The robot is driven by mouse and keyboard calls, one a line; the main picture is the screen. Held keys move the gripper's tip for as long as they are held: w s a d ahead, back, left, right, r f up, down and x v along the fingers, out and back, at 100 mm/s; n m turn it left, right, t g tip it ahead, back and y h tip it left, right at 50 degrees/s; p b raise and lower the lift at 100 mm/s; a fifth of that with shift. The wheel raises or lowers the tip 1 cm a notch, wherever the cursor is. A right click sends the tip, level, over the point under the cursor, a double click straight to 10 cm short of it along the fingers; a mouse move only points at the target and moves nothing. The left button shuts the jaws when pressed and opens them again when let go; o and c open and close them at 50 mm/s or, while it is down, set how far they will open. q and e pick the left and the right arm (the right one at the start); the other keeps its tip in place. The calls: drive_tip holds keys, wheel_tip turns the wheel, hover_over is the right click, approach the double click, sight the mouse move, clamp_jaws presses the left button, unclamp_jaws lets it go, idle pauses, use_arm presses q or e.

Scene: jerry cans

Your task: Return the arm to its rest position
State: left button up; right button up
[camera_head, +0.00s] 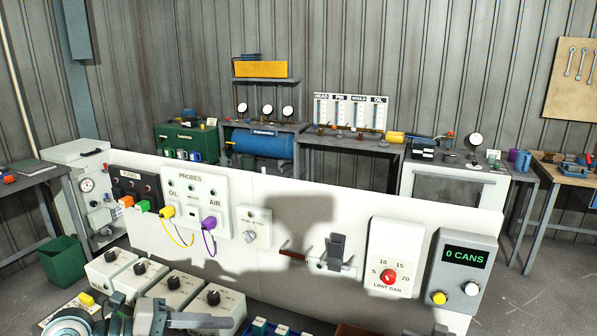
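Part of my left arm, with what looks like its gripper (150,316), shows at the bottom left, low in front of the row of white knob boxes. The picture edge cuts it off, and I cannot tell whether its fingers are open or shut. No held object can be made out there.
A long white panel (290,195) crosses the middle, carrying a probes box (194,197), a limit dial (394,258) and a grey box (458,273) reading "0 CANS". White knob boxes (185,289) stand before it. A green bin (62,262) is at left. Workbenches line the back.

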use_arm(q)
drive_tip(key=s+d+f+n+y, duration=0.1)
drive_tip(key=s+f+n+y, duration=0.1)
drive_tip(key=s+f+n, duration=0.35)
drive_tip(key=s+f+n+y, duration=0.2)
drive_tip(key=f+n, duration=0.1)
drive_tip(key=f, duration=0.5)
drive_tip(key=s+d+f+n+y, duration=0.1)
drive_tip(key=s+f+n, duration=0.3)
drive_tip(key=f+n, duration=0.15)
drive_tip(key=s+a+f+n+g+y, duration=0.1)
drive_tip(key=s+a+f+n+y, duration=0.35)
drive_tip(key=s+n, duration=0.3)
drive_tip(key=s+a+f+n+g+y, duration=0.1)
drive_tip(key=s+a+f+n+y, duration=0.3)
drive_tip(key=s+n, duration=0.4)
wheel_tip(320, 180, down, 29)
drive_tip(key=s+m+h, duration=0.1)
drive_tip(key=m, duration=0.1)
drive_tip(key=s+a+f+g+b, duration=0.1)
drive_tip(key=s+a+f+g, duration=0.1)
drive_tip(key=s+f, duration=1.7)
drive_tip(key=shift+a+f+b, duration=0.25)
drive_tip(key=shift+a+b, duration=0.1)
drive_tip(key=shift+a, duration=0.25)
